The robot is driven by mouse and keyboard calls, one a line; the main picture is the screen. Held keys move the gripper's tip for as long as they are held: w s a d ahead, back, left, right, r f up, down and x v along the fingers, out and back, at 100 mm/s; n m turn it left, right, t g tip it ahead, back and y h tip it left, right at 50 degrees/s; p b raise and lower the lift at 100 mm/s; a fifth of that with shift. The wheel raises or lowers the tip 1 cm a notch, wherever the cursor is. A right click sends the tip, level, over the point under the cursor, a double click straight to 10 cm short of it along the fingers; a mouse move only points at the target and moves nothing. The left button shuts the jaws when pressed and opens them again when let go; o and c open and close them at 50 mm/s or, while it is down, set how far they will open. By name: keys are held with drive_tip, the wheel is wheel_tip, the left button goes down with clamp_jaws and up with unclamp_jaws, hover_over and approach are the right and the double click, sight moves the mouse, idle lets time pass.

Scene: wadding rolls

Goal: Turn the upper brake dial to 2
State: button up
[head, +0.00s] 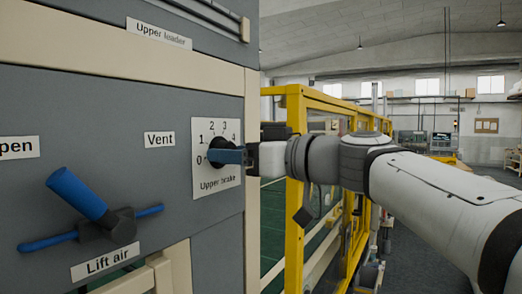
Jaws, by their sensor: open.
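The upper brake dial (216,152) is a dark knob on a white plate (206,183) marked 0 to 4 and labelled "Upper brake", on the grey panel. My gripper (232,156) is right at the dial, reaching in from the right. A blue part at the gripper's tip covers the right side of the knob. The jaws are open, and I cannot tell whether they touch the knob. The dial's pointer is not clear in this view, so its setting cannot be read.
A blue lift air lever (78,195) sticks out of the panel at lower left. Labels "Vent" (159,139) and "Upper leader" (158,33) are nearby. A yellow guard frame (295,185) stands behind my arm. The floor (412,265) at right is open.

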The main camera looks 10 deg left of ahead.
drive_tip(key=c, duration=1)
drive_tip(key=shift+d+m+b, duration=0.1)
drive_tip(key=shift+m+b, duration=0.2)
drive_tip(key=shift+m+b, duration=2.1)
drive_tip(key=shift+m, duration=5.5)
